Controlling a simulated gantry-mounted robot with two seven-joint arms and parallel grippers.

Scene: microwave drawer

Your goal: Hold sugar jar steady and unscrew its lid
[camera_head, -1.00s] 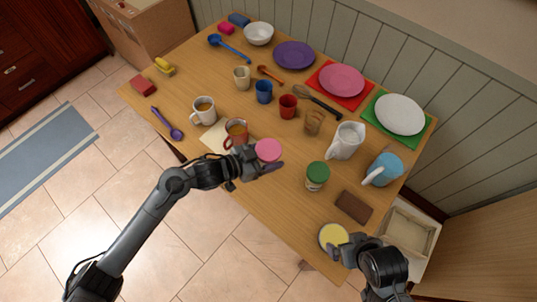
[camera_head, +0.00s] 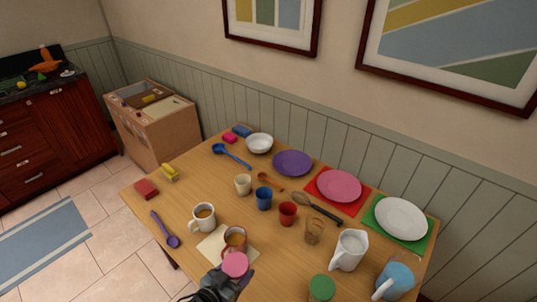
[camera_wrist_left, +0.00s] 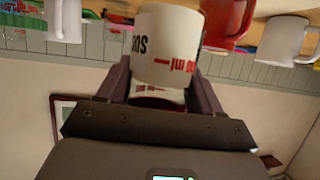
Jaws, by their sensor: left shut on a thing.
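A jar with a pink lid (camera_head: 235,264) is at the bottom of the head view, near the front of the table. My left gripper (camera_head: 232,284) is shut on its body. In the left wrist view the held jar (camera_wrist_left: 167,45) is white with dark and red lettering, which I cannot read fully, between the two dark fingers. Its lid is on in the head view. A second jar with a green lid (camera_head: 322,288) stands to the right, cut off by the bottom edge. My right gripper is out of view.
A red mug (camera_head: 235,240) stands close behind the held jar, on a beige mat (camera_head: 212,247). A white mug (camera_head: 203,218) is to its left. A white pitcher (camera_head: 349,251) and a blue pitcher (camera_head: 394,281) stand at the right. Cups and plates fill the back.

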